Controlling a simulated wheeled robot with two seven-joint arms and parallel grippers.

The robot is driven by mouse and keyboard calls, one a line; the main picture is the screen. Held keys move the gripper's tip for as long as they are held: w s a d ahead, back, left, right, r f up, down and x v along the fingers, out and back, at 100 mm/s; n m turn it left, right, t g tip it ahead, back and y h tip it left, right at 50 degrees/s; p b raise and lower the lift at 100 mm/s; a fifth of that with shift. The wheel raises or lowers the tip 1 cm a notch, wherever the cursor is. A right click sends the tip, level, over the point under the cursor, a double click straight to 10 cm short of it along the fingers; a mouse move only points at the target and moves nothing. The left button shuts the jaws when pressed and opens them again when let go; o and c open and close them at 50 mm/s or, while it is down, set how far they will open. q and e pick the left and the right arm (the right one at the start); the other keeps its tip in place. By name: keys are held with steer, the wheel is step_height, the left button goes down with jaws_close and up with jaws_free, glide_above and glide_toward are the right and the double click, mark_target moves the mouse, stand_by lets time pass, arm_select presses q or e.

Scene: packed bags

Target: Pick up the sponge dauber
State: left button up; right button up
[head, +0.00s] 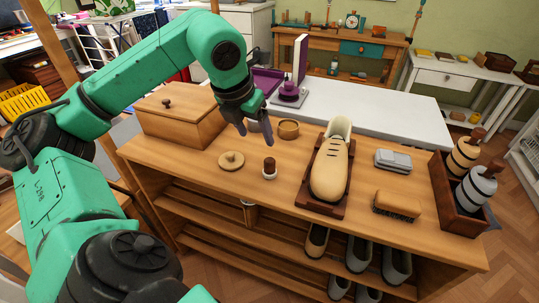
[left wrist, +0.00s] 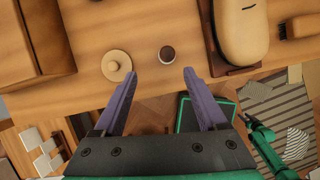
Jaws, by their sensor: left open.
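The sponge dauber (head: 269,168) is a small upright piece with a dark brown handle and a whitish base, standing on the wooden workbench top (head: 215,185). In the left wrist view the dauber (left wrist: 167,53) shows from above as a dark round top with a pale rim, just beyond the fingertips and roughly between their lines. My left gripper (head: 256,135) is open and empty, in the air above the bench; its purple fingers (left wrist: 160,72) point toward the dauber and appear apart from it.
Left of the dauber lies a round wooden lid (head: 231,160) with a knob. Behind it is a small round wooden dish (head: 289,129). A wooden box (head: 180,124) stands at left.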

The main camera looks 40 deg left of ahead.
mark_target(269, 161)
arm_select(q)
steer(key=x, duration=0.4)
steer(key=d+x, duration=0.1)
steer(key=x, duration=0.7)
steer(key=shift+s+d+f, duration=0.15)
steer(key=shift+s+d, duration=0.1)
steer(key=shift+d, duration=0.1)
steer(key=shift+w+a+f, duration=0.15)
steer(key=shift+w+f, duration=0.05)
steer(key=shift+f, duration=0.15)
steer(key=shift+s+r, duration=0.1)
steer(key=c, duration=1.1)
jaws_close()
arm_select(e)
steer(key=s, duration=0.1)
steer(key=s+d, duration=0.1)
steer(key=s, duration=0.1)
steer(key=shift+d+f, duration=0.25)
steer(key=shift+d, duration=0.15)
steer(key=shift+d, duration=0.15)
